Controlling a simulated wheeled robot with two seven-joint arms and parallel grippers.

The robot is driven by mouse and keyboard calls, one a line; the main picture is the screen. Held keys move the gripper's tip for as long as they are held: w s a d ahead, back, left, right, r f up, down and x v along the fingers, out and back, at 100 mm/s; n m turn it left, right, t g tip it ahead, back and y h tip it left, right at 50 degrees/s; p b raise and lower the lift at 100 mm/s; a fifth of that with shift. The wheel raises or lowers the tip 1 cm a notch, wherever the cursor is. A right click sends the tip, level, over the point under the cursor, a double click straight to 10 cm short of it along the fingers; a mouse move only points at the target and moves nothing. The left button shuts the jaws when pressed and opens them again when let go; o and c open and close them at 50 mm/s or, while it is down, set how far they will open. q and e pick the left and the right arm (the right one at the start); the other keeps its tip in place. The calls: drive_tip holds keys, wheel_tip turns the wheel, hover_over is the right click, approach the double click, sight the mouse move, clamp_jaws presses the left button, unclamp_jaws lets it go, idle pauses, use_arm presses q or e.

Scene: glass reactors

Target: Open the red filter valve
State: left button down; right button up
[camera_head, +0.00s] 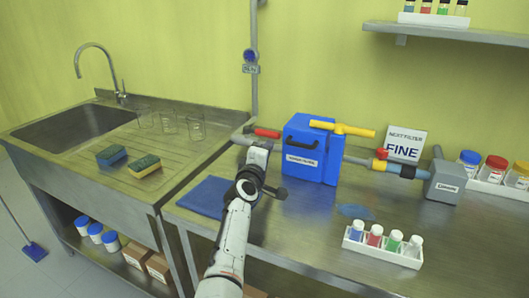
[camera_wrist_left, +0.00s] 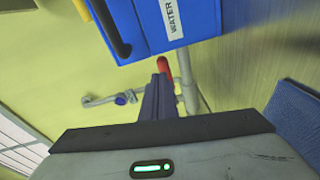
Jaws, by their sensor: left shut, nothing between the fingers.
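A red valve handle (camera_head: 265,132) sits on the grey pipe just left of the blue filter box (camera_head: 303,143), lying roughly along the pipe. The red handle also shows in the left wrist view (camera_wrist_left: 164,66), right beyond my fingertips. My left gripper (camera_head: 259,153) is shut and empty, in front of the handle and left of the box. In the left wrist view its closed fingers (camera_wrist_left: 158,95) point at the handle; I cannot tell whether they touch it. A smaller red part (camera_head: 381,153) sits on the pipe right of the box. My right gripper is out of view.
A yellow handle (camera_head: 342,128) lies across the box top. A "FINE" sign (camera_head: 405,145) stands behind the pipe, and a grey unit (camera_head: 446,183) is at right. The sink counter is left.

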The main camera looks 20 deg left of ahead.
use_arm(q)
drive_tip(key=shift+s+d, duration=0.15)
drive_tip(key=shift+s, duration=1.7)
